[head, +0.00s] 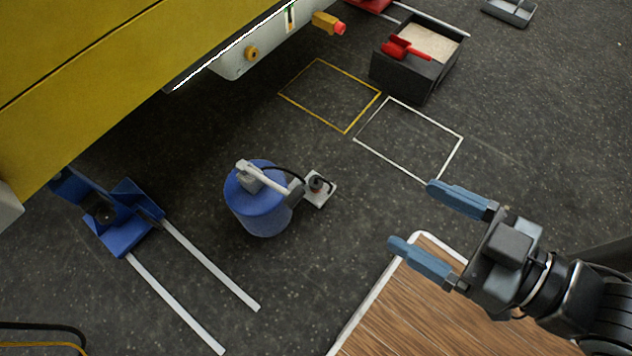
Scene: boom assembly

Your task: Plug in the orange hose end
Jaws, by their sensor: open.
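My gripper (414,214) is at the right, open and empty. Its two blue fingers point left over the dark floor, near the corner of a wooden board. A yellow-orange fitting with a red-orange tip (328,23) sticks out beside the pale panel (245,62) at the top, far from my gripper. I cannot tell whether it is a hose end or a socket. A round yellow fitting (252,53) sits on that panel. An orange hose or cable (40,347) runs beside a black one at the bottom left; its end is not in view.
A big yellow body (90,70) overhangs the upper left. A black sand box with a red scoop (408,78) is at the top. The wooden board (430,310) lies below my gripper.

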